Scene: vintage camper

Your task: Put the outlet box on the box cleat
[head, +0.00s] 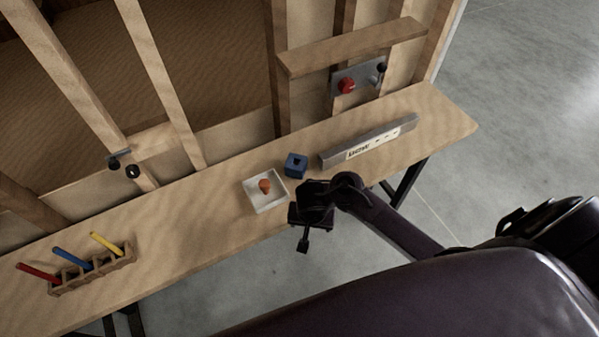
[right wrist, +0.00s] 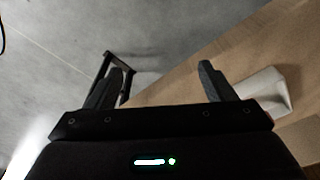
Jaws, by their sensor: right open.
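The outlet box appears to be the small blue box (head: 296,166) with a dark opening, standing on the wooden bench beside a white tray. A short wooden crosspiece (head: 153,142) between the wall studs at left, with dark fittings near its left end, may be the box cleat; I cannot tell for sure. My right gripper (head: 303,230) is at the bench's front edge, nearer than the blue box and apart from it. In the right wrist view the right gripper (right wrist: 163,70) is open and empty. My left gripper is out of view.
On the bench (head: 190,240) are the white tray (head: 251,200) with an orange piece (head: 265,186), a long grey level (head: 370,142) and a wooden rack (head: 92,273) with coloured tools. A grey plate (head: 358,78) with a red knob is on the wall. The bench between rack and tray is clear.

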